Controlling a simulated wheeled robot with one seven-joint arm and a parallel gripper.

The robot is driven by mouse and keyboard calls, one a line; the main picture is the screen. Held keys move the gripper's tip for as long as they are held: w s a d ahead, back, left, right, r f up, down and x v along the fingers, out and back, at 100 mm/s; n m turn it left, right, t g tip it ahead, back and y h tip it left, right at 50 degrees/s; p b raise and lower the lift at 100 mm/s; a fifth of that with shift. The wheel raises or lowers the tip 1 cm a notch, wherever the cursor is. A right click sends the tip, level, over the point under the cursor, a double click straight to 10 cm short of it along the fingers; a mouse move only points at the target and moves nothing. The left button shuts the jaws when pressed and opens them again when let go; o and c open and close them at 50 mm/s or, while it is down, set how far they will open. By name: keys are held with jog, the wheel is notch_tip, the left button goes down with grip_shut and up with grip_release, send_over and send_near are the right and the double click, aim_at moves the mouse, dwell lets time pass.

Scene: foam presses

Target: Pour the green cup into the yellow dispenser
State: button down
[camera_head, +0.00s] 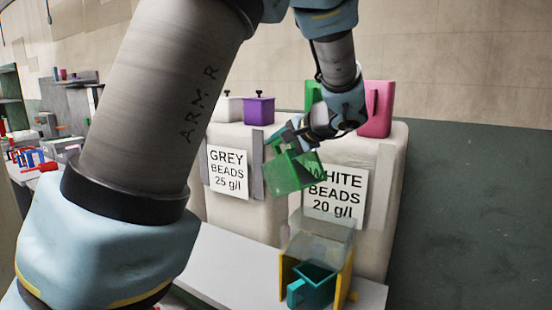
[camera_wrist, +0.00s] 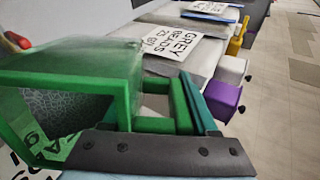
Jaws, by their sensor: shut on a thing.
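My gripper (camera_head: 287,138) is shut on the green cup (camera_head: 291,172) and holds it in the air, tilted. The wrist view shows the green cup (camera_wrist: 125,90) large at left, with a finger (camera_wrist: 204,112) by its handle and a marking on its side. I cannot tell what is in it. The yellow dispenser (camera_head: 346,274) stands on the white ledge below and slightly right of the cup, apart from it. Its clear hopper (camera_head: 325,241) is on top. A teal cup (camera_head: 314,283) sits in its lower opening, handle to the left.
Behind stand two pale sacks labelled grey beads (camera_head: 228,172) and white beads (camera_head: 335,195). On them are a purple container (camera_head: 258,110), a white container (camera_head: 228,107), a pink cup (camera_head: 377,108) and another green item (camera_head: 312,94). The white ledge (camera_head: 235,262) left of the dispenser is clear.

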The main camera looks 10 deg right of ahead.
jog(key=shift+s+d+t+y+b, duration=0.3)
jog(key=shift+t+b, duration=0.35)
jog(key=shift+b, duration=0.45)
jog(key=shift+s+d+t+y+b, duration=0.15)
jog(key=shift+s+t+y+b, duration=0.25)
jog(key=shift+t+b, duration=0.45)
jog(key=shift+s+d+f+t+y+b, duration=0.1)
jog(key=shift+s+d+t+y+b, duration=0.35)
jog(key=shift+b, duration=0.75)
jog(key=shift+s+d+t+y+b, duration=0.1)
jog(key=shift+s+t+y+b, duration=0.3)
jog(key=shift+b, duration=0.75)
jog(key=shift+s+d+r+t+y+b, duration=0.15)
jog(key=shift+s+d+t+y+b, duration=0.1)
jog(key=shift+s+t+b, duration=0.25)
jog(key=shift+s+d+r+t+y+b, duration=0.1)
jog(key=shift+s+d+t+b, duration=0.1)
jog(key=shift+s+t+b, duration=0.25)
jog(key=shift+s+d+r+t+y+b, duration=0.25)
jog(key=shift+s+d+r+t, duration=0.05)
jog(key=shift+s+t, duration=0.25)
jog(key=shift+s+d+r+t+y+b, duration=0.2)
jog(key=shift+s+d+r+t+y, duration=0.1)
jog(key=shift+s+t, duration=0.25)
jog(key=shift+s+d+r+t+y+b, duration=0.3)
jog(key=shift+s+t, duration=0.2)
jog(key=shift+s, duration=0.1)
